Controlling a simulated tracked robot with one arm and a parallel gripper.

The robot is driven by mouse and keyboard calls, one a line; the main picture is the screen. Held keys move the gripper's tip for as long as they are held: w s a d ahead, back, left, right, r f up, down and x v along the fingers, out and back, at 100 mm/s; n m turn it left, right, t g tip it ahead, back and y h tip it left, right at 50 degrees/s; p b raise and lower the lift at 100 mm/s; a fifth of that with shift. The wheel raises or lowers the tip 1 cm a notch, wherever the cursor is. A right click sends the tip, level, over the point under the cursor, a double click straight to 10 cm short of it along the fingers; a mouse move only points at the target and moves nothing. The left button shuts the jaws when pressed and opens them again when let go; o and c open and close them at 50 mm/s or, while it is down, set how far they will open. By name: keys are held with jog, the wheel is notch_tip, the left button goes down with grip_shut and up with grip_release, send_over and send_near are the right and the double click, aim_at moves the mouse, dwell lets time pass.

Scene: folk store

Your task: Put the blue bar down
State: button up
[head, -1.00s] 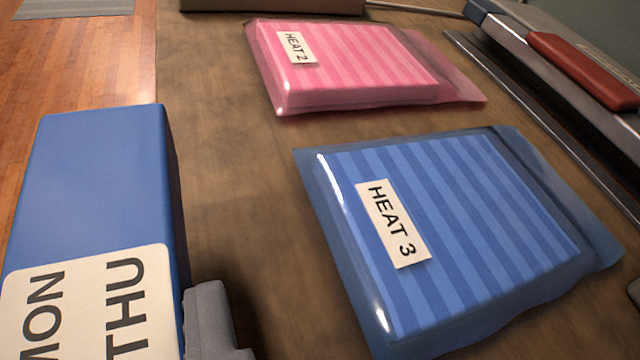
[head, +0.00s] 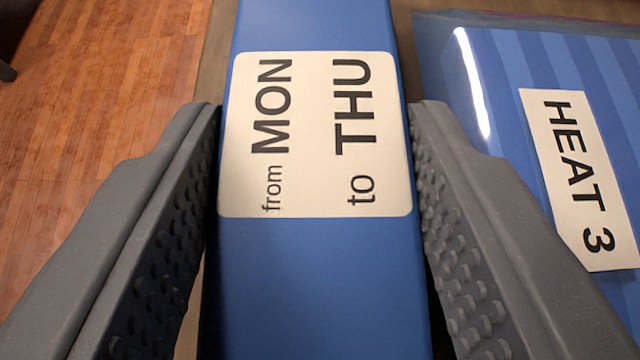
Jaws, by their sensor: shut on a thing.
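The blue bar (head: 315,270) stands lengthwise up the middle of the head view, with a cream label reading "from MON to THU" on its upper face. My gripper (head: 314,115) is shut on it, with one grey finger along each long side. The bar's top end runs out of the picture and its near end is cut off by the lower edge. Its underside is hidden, so I cannot tell whether it touches the surface below.
A blue striped packet labelled "HEAT 3" (head: 505,85) lies close on the right, partly behind the right finger. A strip of brown tabletop (head: 212,75) shows beside the bar. Wooden floor (head: 100,110) lies beyond the table's edge on the left.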

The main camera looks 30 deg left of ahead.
jog(key=o, duration=0.8)
jog(key=shift+c, duration=0.2)
jog(key=shift+r, duration=0.1)
jog(key=p+v, duration=0.2)
jog(key=v, duration=1)
